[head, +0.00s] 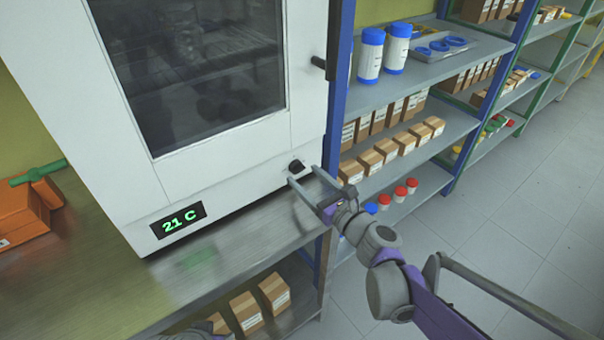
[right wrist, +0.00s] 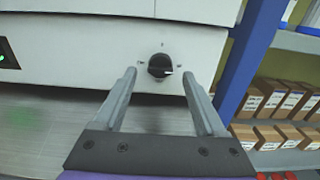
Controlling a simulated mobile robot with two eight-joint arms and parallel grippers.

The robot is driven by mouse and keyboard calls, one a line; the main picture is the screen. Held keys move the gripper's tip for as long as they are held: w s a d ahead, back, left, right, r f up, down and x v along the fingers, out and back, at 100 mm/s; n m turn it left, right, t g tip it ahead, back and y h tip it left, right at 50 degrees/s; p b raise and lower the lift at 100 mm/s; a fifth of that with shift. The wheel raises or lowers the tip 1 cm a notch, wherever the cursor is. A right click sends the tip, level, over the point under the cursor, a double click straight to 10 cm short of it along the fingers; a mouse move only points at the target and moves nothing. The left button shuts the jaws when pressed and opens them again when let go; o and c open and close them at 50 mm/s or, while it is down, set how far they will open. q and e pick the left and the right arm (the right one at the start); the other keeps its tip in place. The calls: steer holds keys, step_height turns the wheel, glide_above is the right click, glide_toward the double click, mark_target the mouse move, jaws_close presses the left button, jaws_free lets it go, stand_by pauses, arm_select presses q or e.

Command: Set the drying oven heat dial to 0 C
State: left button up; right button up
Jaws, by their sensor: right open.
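The drying oven (head: 235,165) is a white cabinet with a dark glass door, standing on a metal bench.
A blue-framed shelf rack (head: 338,85) stands close on the oven's right, holding boxes and blue-lidded jars (head: 370,55). The metal bench (head: 215,262) is clear in front of the oven. An orange box (head: 22,215) sits at the left.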

mark_target(297, 168)
steer(key=shift+x, duration=1.2)
jaws_close()
